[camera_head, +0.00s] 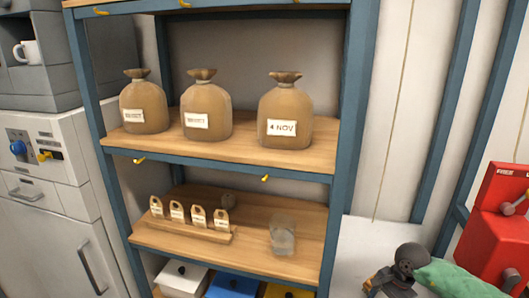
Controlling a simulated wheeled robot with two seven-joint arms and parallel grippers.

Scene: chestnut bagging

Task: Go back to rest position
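My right gripper (384,285) shows in the head view at the bottom right, below a dark grey wrist joint, in front of a pale surface. It is small, dark and partly cut by the lower edge, so I cannot tell whether it is open or shut. No held thing can be made out. My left gripper is not in view. Three tied brown sacks with white labels stand upright on the upper shelf: a left one (143,103), a middle one (206,108) and a right one (285,107) whose label reads "4 NOV".
A blue-framed shelf unit (352,120) stands ahead. Bins sit below. A grey cabinet (45,230) is at left, a red machine (492,225) at right.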

